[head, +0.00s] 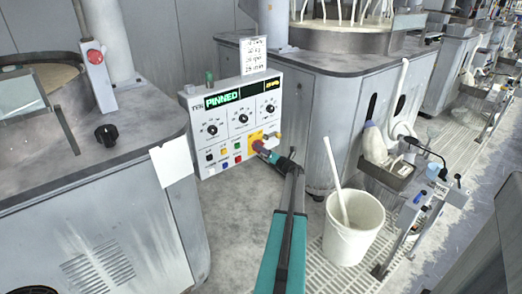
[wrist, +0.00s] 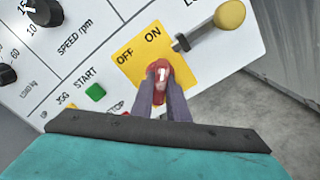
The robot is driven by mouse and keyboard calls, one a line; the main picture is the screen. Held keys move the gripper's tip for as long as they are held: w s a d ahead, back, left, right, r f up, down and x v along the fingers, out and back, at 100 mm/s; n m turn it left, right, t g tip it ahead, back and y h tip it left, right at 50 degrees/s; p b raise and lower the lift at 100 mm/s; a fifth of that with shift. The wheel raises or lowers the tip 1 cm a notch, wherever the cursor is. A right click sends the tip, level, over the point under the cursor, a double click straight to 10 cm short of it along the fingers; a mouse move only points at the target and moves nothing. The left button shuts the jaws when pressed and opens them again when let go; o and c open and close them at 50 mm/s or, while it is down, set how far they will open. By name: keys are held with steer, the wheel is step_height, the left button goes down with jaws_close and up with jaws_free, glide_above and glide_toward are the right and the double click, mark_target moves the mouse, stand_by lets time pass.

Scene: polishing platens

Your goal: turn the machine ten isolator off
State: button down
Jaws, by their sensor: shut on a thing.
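The isolator is a red rotary handle (wrist: 160,72) on a yellow plate (wrist: 130,40) marked OFF and ON in the wrist view. The yellow plate also shows on the control panel (head: 222,128) in the head view. My gripper (wrist: 161,78) is shut on the red handle, with one dark finger on each side of it. The handle's white mark points up the picture, nearer to ON than to OFF. The fingers hide part of the handle. In the head view my gripper (head: 266,152) reaches the panel's lower right corner.
A yellow-knobbed lever (wrist: 229,14) sits close right of the isolator. A green START button (wrist: 95,92) and black dials (wrist: 43,12) are to the left. A white bucket (head: 352,228) stands on the floor grating to the right. A red stop button (head: 94,57) is at left.

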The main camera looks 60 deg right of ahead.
steer(key=shift+f+n, duration=0.1)
steer(key=shift+n, duration=0.2)
steer(key=n+b, duration=0.4)
steer(key=n, duration=0.1)
steer(key=shift+f+n+b, duration=0.2)
steer(key=shift+n+b, duration=0.1)
steer(key=shift+b, duration=0.1)
steer(key=n+b, duration=0.5)
steer(key=n, duration=0.1)
steer(key=shift+s+b, duration=0.1)
steer(key=shift+b, duration=0.25)
steer(key=n+b, duration=0.3)
steer(key=n, duration=0.1)
steer(key=shift+b, duration=0.4)
steer(key=shift+r+n+b, duration=0.2)
steer(key=shift+n+b, duration=0.3)
steer(key=shift+n, duration=0.3)
steer(key=c, duration=1.7)
jaws_free()
steer(key=shift+r, duration=0.1)
steer(key=p+v, duration=0.2)
steer(key=v, duration=1.1)
steer(key=shift+s+a, duration=0.15)
steer(key=shift+s, duration=0.2)
